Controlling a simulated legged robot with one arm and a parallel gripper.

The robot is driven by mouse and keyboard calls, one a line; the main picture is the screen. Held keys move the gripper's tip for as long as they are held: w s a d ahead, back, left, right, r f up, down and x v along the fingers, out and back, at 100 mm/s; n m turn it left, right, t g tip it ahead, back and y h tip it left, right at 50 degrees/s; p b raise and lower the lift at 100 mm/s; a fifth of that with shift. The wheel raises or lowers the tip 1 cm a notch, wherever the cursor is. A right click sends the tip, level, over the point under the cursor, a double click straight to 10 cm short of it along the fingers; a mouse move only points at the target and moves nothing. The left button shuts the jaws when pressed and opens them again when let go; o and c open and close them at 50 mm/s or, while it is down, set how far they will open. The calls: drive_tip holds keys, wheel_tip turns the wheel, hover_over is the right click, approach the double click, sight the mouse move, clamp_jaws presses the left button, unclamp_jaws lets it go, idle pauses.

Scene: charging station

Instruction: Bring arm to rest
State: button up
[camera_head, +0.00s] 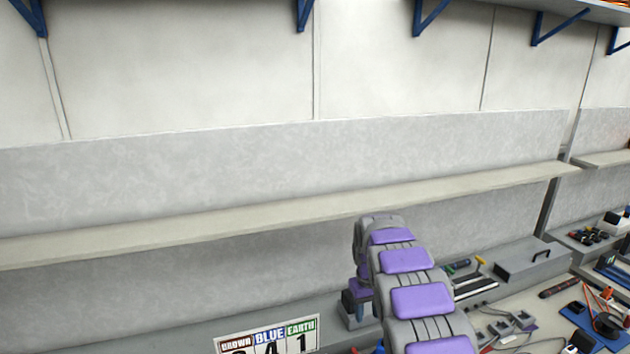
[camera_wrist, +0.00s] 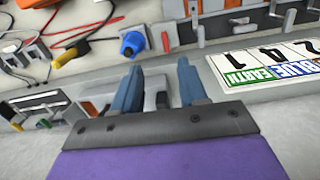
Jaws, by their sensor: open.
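My arm (camera_head: 414,280), grey with purple pads, rises from the bottom of the head view and bends away from me over the bench. My gripper (camera_wrist: 158,84) shows in the wrist view with its two blue-grey fingers apart and nothing clearly held between them. A small grey item shows beyond and between the fingers in the wrist view. It cannot be told what it is.
A sign with coloured labels (camera_head: 267,335) is left of my arm. A grey metal box (camera_head: 535,262) and tools are to its right. A long shelf (camera_head: 250,213) runs along the wall behind. A blue knob (camera_wrist: 132,44) and cables lie beyond the fingers.

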drive_tip(key=s+r+m+b, duration=0.1)
drive_tip(key=s+r, duration=0.2)
drive_tip(key=s, duration=0.5)
drive_tip(key=s+d+r+m+b, duration=0.1)
drive_tip(key=s+r, duration=0.2)
drive_tip(key=s, duration=0.4)
drive_tip(key=s+r+b, duration=0.1)
drive_tip(key=s+r, duration=0.3)
drive_tip(key=s, duration=0.4)
drive_tip(key=s+a+f+b, duration=0.1)
drive_tip(key=s+f, duration=0.1)
drive_tip(key=s, duration=1.1)
drive_tip(key=s+a+f+m+g+b, duration=0.1)
drive_tip(key=s+f, duration=0.1)
drive_tip(key=s, duration=1.1)
drive_tip(key=shift+s+f+g, duration=0.3)
drive_tip(key=shift+f, duration=0.05)
